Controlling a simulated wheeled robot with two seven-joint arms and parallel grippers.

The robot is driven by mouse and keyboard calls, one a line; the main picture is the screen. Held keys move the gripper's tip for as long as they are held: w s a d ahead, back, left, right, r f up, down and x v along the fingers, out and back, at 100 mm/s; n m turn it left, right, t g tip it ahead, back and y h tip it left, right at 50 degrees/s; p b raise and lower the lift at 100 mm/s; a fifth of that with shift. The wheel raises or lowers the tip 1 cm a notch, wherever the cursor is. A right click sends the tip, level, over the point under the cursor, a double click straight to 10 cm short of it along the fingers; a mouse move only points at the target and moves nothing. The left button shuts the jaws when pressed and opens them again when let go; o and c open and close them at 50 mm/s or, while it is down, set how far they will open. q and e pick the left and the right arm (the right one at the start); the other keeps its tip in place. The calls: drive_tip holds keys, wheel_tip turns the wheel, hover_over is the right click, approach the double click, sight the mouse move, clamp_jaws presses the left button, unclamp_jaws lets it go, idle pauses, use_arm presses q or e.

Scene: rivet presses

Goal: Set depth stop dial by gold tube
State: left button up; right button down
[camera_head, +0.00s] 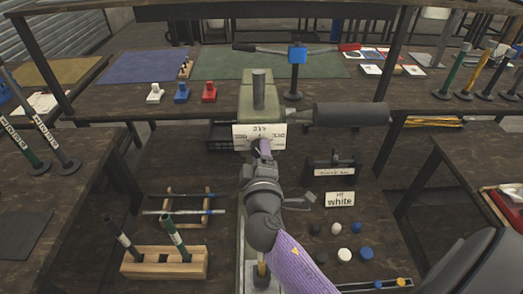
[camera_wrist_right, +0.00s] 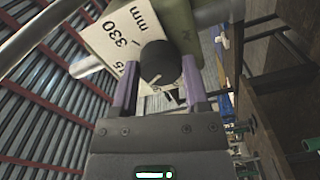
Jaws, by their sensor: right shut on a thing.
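The rivet press (camera_head: 257,92) stands at the centre with a white dial plate (camera_head: 245,131) on its front. The plate reads 315 at the top, with 330 to the right. The dial is a black knob (camera_wrist_right: 157,62) with a light index line, seen in the right wrist view. My right gripper (camera_head: 262,150) is shut on this knob, with a purple finger on each side. Its arm hides the knob and much of the press in the head view. A gold tube (camera_head: 262,268) shows low at the press base, partly hidden by my arm. My left gripper is not in view.
At right are a black labelled holder (camera_head: 333,170), a "white" card (camera_head: 340,199) and several coloured caps (camera_head: 344,255). A dark cylinder (camera_head: 350,115) juts right from the press.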

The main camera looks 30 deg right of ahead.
drive_tip(key=shift+n+p, duration=1.25)
drive_tip(key=shift+n, duration=1.95)
drive_tip(key=shift+c, duration=0.4)
unclamp_jaws()
drive_tip(key=v, duration=1)
drive_tip(key=shift+b, duration=0.35)
